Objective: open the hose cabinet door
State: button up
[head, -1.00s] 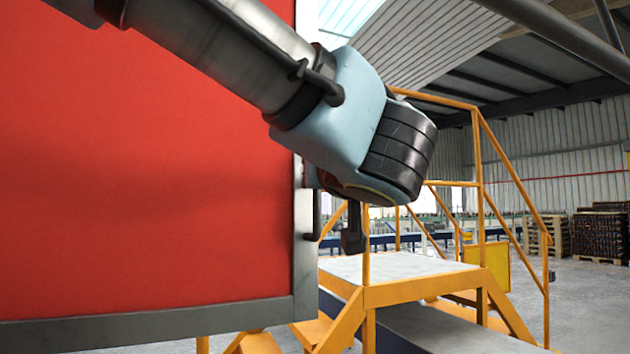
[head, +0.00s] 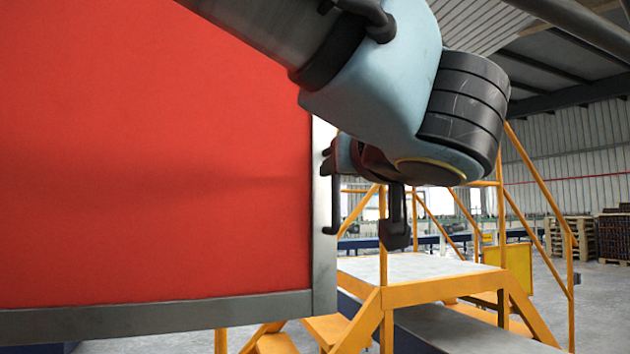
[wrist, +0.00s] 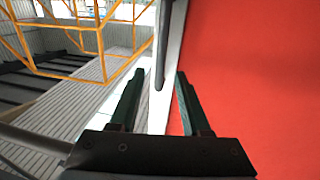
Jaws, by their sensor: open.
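The hose cabinet's red door (head: 160,170) with a grey metal frame fills the left of the head view. I see no gap at its edge, but cannot tell for sure whether it is shut. A dark upright bar handle (head: 335,205) is on the frame's right edge. My gripper (head: 327,160) is at the handle's upper part, partly hidden behind my wrist. In the wrist view my gripper (wrist: 161,76) is open, with a dark green finger on each side of the end of the handle (wrist: 162,40). I cannot tell whether they touch it.
Yellow-railed steps with a grey platform (head: 415,267) stand to the right, beyond the door edge. Stacked pallets (head: 600,238) are far right. Open grey floor (head: 600,300) shows at the lower right.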

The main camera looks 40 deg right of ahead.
jog(key=b+v, duration=0.1)
jog(key=v, duration=0.5)
dwell(0.4)
